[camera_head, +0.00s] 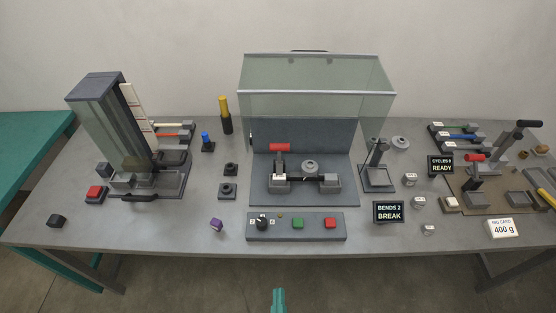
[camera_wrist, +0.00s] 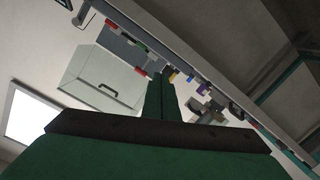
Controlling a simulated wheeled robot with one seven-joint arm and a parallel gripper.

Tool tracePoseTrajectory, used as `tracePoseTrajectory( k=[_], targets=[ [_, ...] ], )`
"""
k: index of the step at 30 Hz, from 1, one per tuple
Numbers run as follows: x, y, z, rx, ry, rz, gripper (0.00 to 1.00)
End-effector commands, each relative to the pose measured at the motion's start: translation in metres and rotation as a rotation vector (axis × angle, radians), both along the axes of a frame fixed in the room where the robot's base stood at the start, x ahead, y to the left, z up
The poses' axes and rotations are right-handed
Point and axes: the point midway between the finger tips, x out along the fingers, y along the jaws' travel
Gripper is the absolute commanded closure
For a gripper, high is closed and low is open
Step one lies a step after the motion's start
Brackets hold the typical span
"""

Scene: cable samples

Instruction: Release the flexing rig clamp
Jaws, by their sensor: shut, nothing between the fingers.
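The rig at the right, likely the flexing rig, stands on a brown base plate (camera_head: 500,208). It has a red-handled clamp (camera_head: 474,158) on a dark post and a black-gripped lever (camera_head: 528,124). Its label sign reads CYCLES 0 READY (camera_head: 440,167), and a rig card (camera_head: 501,228) reads 400 g. A second red-handled clamp (camera_head: 279,148) stands inside the hooded station at the centre. My gripper (camera_head: 279,296) is at the bottom middle, in front of the table and far from both clamps. Its green fingers also show in the wrist view (camera_wrist: 162,97), shut and empty.
The table (camera_head: 170,228) is crowded. A clear hood (camera_head: 315,75) stands over the centre station, with a button panel (camera_head: 296,238) before it. A tall tester (camera_head: 104,120) is at the left. A BENDS 2 BREAK sign (camera_head: 389,212) and small weights stand right of centre.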

Motion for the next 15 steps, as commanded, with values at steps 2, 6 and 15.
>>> tracePoseTrajectory(
  k=[2,6,15],
  targets=[
    [0.031,0.001,0.002,-0.123,-0.045,0.012,1.0],
    [0.081,0.001,0.007,-0.346,-0.107,0.02,1.0],
    [0.187,0.001,0.041,-0.805,-0.224,-0.012,1.0]
  ],
)
